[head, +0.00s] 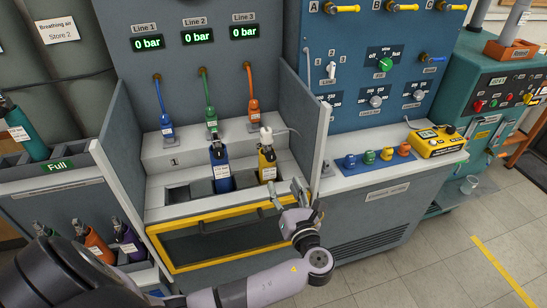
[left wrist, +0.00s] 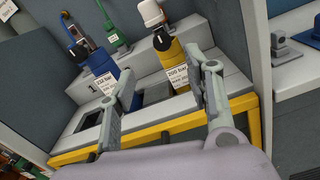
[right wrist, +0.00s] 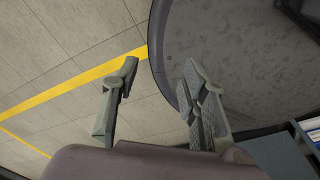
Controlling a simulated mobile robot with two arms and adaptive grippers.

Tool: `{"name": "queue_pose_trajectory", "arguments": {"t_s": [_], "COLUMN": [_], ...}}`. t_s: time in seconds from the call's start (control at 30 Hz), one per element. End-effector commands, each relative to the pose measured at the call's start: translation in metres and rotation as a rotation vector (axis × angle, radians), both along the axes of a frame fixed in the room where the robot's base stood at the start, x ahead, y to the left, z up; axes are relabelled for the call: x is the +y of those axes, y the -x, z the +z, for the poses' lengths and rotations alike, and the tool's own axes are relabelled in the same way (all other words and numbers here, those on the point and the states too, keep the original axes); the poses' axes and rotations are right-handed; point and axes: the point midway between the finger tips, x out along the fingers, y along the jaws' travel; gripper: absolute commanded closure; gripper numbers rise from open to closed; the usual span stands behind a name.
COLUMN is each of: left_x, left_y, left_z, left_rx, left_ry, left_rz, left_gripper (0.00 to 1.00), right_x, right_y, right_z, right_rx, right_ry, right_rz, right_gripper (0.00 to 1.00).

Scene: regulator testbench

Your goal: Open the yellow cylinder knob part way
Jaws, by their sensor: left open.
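The yellow cylinder (head: 267,165) stands upright in a slot of the bench's lower step. My right gripper (right wrist: 165,95) is open and empty over the floor, away from the bench.
A blue cylinder (head: 219,170) stands left of the yellow one. Blue, green and orange hoses (head: 252,100) hang behind on the upper step. A grey side wall (head: 304,120) bounds the bay on the right. Three line displays (head: 194,37) read 0 bar.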

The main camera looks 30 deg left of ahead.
Motion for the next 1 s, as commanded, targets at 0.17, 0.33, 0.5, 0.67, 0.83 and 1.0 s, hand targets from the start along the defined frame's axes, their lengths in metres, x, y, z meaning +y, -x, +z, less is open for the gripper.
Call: {"name": "queue_pose_trajectory", "arguments": {"t_s": [0.17, 0.33, 0.5, 0.67, 0.83, 1.0], "left_x": [0.032, 0.06, 0.082, 0.093, 0.096, 0.096], "left_y": [-0.027, -0.051, -0.069, -0.079, -0.082, -0.082], "left_z": [0.002, 0.002, 0.001, 0.0, 0.0, -0.001], "left_rx": [-0.001, -0.001, 0.0, 0.001, 0.0, 0.001], "left_ry": [-0.002, -0.001, 0.001, 0.002, 0.003, 0.004], "left_rz": [0.002, 0.002, 0.001, 0.0, -0.001, -0.001], "left_gripper": [0.53, 0.53, 0.53, 0.53, 0.53, 0.53], "right_x": [-0.002, -0.008, -0.012, -0.012, -0.012, -0.012], "right_y": [-0.004, -0.012, -0.014, -0.014, -0.014, -0.013], "right_z": [0.006, 0.01, 0.013, 0.013, 0.013, 0.013], "right_rx": [-0.005, -0.017, -0.02, -0.02, -0.02, -0.019], "right_ry": [0.002, 0.01, 0.013, 0.014, 0.014, 0.014], "right_rz": [0.002, 0.0, -0.002, -0.003, -0.002, -0.002], "right_gripper": [0.6, 0.6, 0.6, 0.6, 0.6, 0.6]}}
